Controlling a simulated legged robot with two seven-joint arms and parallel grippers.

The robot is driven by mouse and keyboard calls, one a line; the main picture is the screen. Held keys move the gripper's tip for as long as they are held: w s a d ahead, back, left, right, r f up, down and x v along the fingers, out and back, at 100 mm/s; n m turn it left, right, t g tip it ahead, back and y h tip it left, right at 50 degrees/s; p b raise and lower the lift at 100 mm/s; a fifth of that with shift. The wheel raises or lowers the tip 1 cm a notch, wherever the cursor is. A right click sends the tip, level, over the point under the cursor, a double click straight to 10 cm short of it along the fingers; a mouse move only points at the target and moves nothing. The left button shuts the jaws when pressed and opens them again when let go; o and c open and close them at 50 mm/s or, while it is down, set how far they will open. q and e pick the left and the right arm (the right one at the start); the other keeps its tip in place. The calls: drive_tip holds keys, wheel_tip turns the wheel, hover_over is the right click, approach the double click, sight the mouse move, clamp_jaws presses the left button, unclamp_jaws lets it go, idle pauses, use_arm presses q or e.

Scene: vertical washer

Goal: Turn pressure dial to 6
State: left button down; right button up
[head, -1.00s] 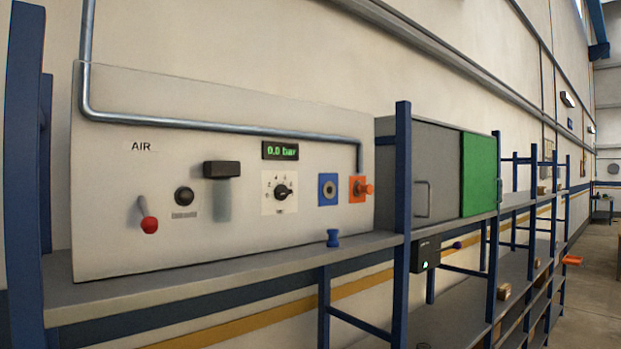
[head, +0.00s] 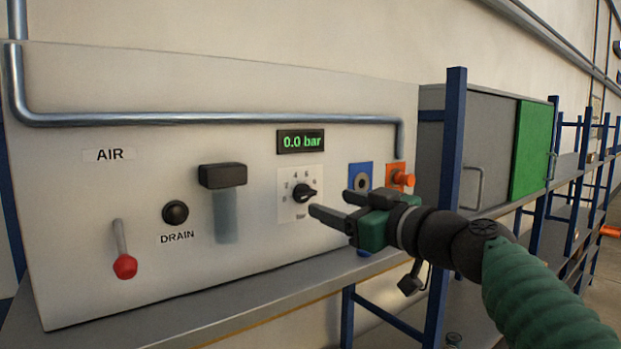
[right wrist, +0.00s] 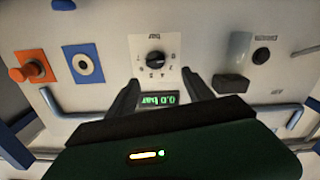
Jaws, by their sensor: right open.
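The black pressure dial (head: 304,193) sits on a white numbered plate (head: 287,212) on the panel. The display above it (head: 301,141) reads 0.0 bar. My right gripper (head: 328,205) is open and empty, just right of and in front of the dial, with its fingers pointing at the panel. In the right wrist view, which is upside down, the dial (right wrist: 155,59) lies ahead between the two open fingers (right wrist: 158,85), apart from them. The dial's exact pointer setting is too small to tell. My left gripper is not in view.
A red-tipped lever (head: 124,265), the black DRAIN button (head: 175,212) and a black block (head: 222,175) are left of the dial. A blue-plated port and an orange fitting (head: 402,179) are to its right. A pipe (head: 200,118) runs above; a shelf (head: 230,320) juts out below.

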sight(309, 195)
drive_tip(key=p+x, duration=0.1)
drive_tip(key=x, duration=0.1)
drive_tip(key=d+p+x, duration=0.1)
drive_tip(key=p+x, duration=0.1)
drive_tip(key=x, duration=0.1)
drive_tip(key=w+p+x, duration=0.1)
drive_tip(key=x, duration=0.1)
drive_tip(key=shift+w+r+p, duration=0.1)
drive_tip(key=shift+r+p, duration=0.05)
drive_tip(key=shift+p, duration=0.15)
drive_tip(key=shift+w+a, duration=0.1)
drive_tip(key=shift+w, duration=0.05)
drive_tip(key=shift+a, duration=0.4)
drive_tip(key=shift+a+f, duration=0.2)
drive_tip(key=shift+a, duration=0.1)
drive_tip(key=shift+c, duration=0.6)
drive_tip(key=shift+w, duration=0.2)
drive_tip(key=c, duration=0.5)
drive_tip(key=shift+d+f, duration=0.1)
drive_tip(key=shift+d, duration=0.05)
drive_tip(key=c, duration=0.4)
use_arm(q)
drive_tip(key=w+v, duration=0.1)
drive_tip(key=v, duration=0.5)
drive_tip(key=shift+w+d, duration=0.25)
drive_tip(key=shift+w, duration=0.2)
use_arm(e)
clamp_jaws()
